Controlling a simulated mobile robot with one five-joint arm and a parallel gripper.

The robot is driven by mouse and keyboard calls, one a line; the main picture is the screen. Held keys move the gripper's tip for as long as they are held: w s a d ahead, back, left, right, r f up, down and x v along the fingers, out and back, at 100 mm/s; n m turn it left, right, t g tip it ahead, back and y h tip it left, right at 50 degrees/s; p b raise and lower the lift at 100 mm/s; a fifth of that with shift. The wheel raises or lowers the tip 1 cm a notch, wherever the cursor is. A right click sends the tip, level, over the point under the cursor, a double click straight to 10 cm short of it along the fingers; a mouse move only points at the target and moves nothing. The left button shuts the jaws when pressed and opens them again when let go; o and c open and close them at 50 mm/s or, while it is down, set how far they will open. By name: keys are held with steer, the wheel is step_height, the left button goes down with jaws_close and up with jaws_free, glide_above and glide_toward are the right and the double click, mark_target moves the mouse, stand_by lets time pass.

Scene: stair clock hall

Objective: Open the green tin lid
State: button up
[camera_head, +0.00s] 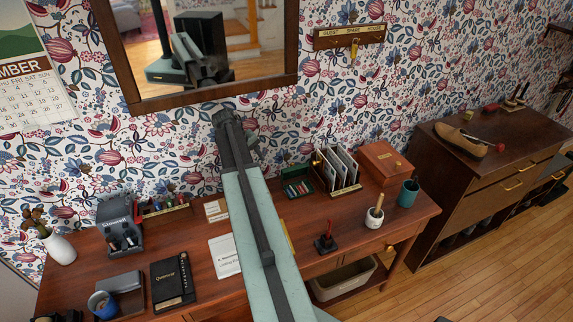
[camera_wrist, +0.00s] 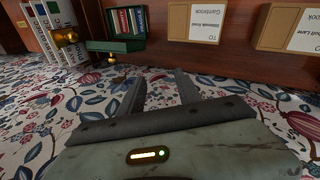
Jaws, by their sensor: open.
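The green tin (camera_head: 297,184) stands on the desk, left of the letter rack, with small coloured items showing inside. My gripper (camera_head: 226,116) is high against the wallpaper, left of and well above the tin. In the wrist view its two dark fingers (camera_wrist: 158,88) are apart with nothing between them. It does not touch the tin.
The letter rack (camera_head: 338,170) stands close right of the tin, with a wooden box (camera_head: 385,162) beyond. A red-handled stamp (camera_head: 326,243) and a white cup (camera_head: 374,217) stand in front. A mirror (camera_head: 200,50) hangs behind my gripper. Paper (camera_head: 223,257) lies left of my arm.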

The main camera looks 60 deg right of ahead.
steer(key=s+d+m+g, duration=0.1)
steer(key=s+d, duration=0.5)
steer(key=d, duration=0.4)
steer(key=b+x, duration=0.7)
steer(key=shift+d+f, duration=0.1)
steer(key=shift+d, duration=0.05)
jaws_close()
stand_by(0.6)
